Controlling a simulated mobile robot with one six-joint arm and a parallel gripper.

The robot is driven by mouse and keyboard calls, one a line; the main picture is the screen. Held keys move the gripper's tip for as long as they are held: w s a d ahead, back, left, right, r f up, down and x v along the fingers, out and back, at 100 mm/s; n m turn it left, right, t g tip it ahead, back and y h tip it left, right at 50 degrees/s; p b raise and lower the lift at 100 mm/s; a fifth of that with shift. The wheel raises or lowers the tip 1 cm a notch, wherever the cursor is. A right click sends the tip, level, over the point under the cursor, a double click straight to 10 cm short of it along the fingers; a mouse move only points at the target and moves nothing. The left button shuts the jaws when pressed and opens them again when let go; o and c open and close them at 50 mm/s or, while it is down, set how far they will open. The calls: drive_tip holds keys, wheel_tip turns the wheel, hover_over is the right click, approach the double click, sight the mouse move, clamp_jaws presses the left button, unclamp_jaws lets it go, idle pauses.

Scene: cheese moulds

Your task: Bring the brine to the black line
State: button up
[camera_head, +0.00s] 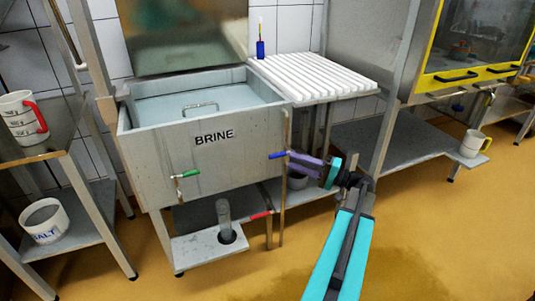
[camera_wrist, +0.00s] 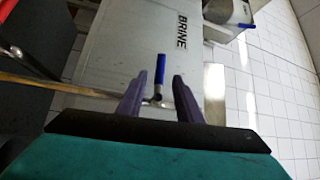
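The grey metal brine tank (camera_head: 215,160), lettered BRINE, holds pale liquid (camera_head: 170,108) and stands left of centre in the head view. I cannot make out a black line on it. A tap with a blue handle (camera_head: 278,155) is at its right front; a tap with a green handle (camera_head: 187,174) is low on its front. My gripper (camera_head: 291,159) is at the blue-handled tap. In the wrist view its two purple fingers (camera_wrist: 160,84) are apart, with the blue handle (camera_wrist: 161,70) showing upright between and beyond their tips. I cannot tell whether they touch it.
A clear cylinder (camera_head: 224,215) stands on a low shelf under the tank, near a red handle (camera_head: 261,215). A white slatted board (camera_head: 315,75) is right of the tank. Yellow floor is open in front.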

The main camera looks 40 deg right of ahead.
drive_tip(key=b+x, duration=0.1)
drive_tip(key=x, duration=1)
drive_tip(key=shift+w+a+b, duration=0.1)
drive_tip(key=shift+w+b, duration=0.2)
drive_tip(key=shift+b, duration=0.1)
clamp_jaws()
drive_tip(key=shift+a, duration=0.15)
